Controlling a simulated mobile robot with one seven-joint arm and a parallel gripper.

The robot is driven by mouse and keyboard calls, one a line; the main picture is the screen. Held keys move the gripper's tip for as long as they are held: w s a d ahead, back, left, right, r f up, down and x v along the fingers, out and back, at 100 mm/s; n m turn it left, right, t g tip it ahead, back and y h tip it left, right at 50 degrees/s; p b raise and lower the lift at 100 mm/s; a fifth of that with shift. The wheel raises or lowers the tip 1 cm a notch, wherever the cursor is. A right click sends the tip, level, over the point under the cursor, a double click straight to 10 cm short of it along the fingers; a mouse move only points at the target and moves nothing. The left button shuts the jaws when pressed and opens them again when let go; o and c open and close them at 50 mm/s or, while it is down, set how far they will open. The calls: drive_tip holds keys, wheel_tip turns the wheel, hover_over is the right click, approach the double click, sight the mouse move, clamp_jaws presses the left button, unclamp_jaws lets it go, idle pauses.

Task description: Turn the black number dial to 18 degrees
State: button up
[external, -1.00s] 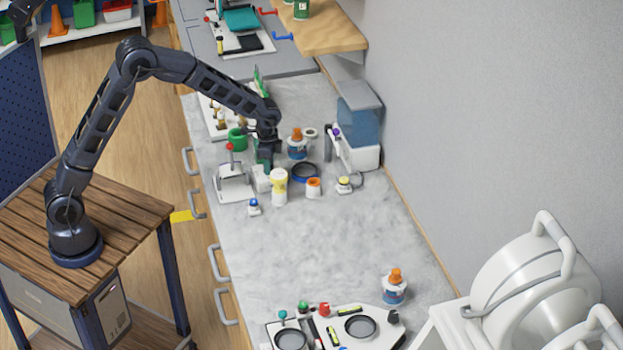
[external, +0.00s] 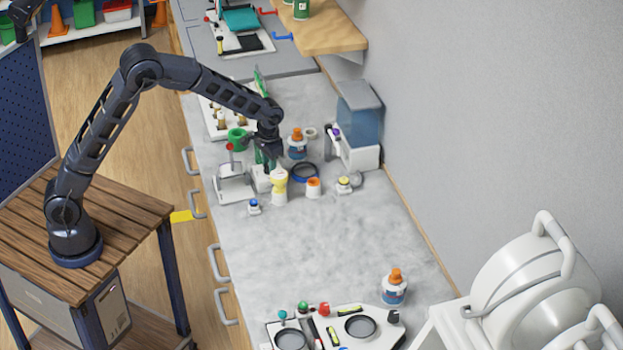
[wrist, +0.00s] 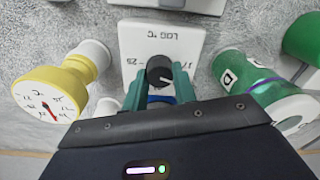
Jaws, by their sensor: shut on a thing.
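The black dial (wrist: 159,72) sits on a white panel (wrist: 135,38) with printed marks in the wrist view. A short white pointer line on the dial points right and slightly down in that view. The panel print looks like "LOG °C" with a number on each side; the exact digits are hard to read. My gripper (wrist: 159,90) has its teal fingers on both sides of the dial and is shut on it. In the external view, my gripper (external: 268,162) is low over the counter, and the dial is hidden there.
A yellow-topped gauge (wrist: 48,98) with a red needle stands left of the panel in the wrist view. A green lettered cylinder (wrist: 245,82) is close on the right. Behind my gripper is an orange-capped bottle (external: 298,145). The counter's middle (external: 310,245) is clear.

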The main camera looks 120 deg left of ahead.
drive_tip(key=shift+n, duration=0.3)
drive_tip(key=o, duration=1)
drive_tip(key=shift+c, duration=0.2)
wheel_tip(320, 180, up, 11)
drive_tip(key=shift+w, duration=0.15)
drive_tip(key=shift+d+f, duration=0.1)
